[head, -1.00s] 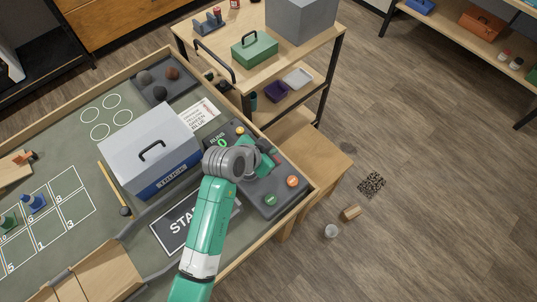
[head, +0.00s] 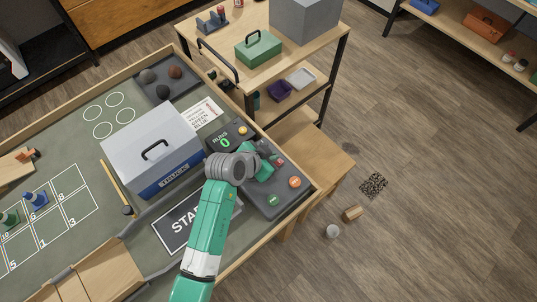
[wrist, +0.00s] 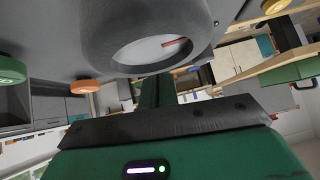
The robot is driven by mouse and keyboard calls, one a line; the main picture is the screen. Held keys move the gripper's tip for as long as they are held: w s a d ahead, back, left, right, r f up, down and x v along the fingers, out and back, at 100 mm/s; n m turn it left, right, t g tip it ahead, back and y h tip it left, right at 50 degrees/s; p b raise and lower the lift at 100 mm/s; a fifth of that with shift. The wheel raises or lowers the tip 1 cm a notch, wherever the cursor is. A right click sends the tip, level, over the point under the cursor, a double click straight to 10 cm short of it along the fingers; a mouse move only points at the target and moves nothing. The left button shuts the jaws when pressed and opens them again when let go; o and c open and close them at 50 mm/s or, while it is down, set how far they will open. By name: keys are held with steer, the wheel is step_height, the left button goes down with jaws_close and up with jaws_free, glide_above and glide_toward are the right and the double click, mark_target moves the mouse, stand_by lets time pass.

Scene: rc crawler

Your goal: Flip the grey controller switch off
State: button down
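The dark grey controller panel (head: 292,200) lies at the right end of the table. I cannot make out the grey switch. The fingertips are not clear.
A silver and blue box (head: 152,150) stands left of my arm. A START sign (head: 178,222) lies beside the arm. A wooden cart (head: 215,58) with a green case (head: 258,47) stands behind the table. A wooden stool (head: 318,152) is beside the panel.

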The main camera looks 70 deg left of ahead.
steer(key=shift+d+f, duration=0.1)
steer(key=shift+w+d+p, duration=0.2)
steer(key=shift+d+p, duration=0.25)
steer(key=shift+d, duration=0.25)
steer(key=shift+r, duration=0.2)
steer(key=r+p, duration=0.4)
steer(key=shift+w+d+r+p, duration=0.1)
steer(key=shift+d+r+p, duration=0.1)
steer(key=shift+r+p, duration=0.15)
steer(key=b+v, duration=0.2)
steer(key=v, duration=0.7)
steer(key=shift+s+d, duration=0.25)
steer(key=shift+s, duration=0.05)
steer(key=shift+f, duration=0.1)
steer(key=shift+s+a+b, duration=0.2)
steer(key=shift+a+b, duration=0.45)
steer(key=shift+b, duration=1.65)
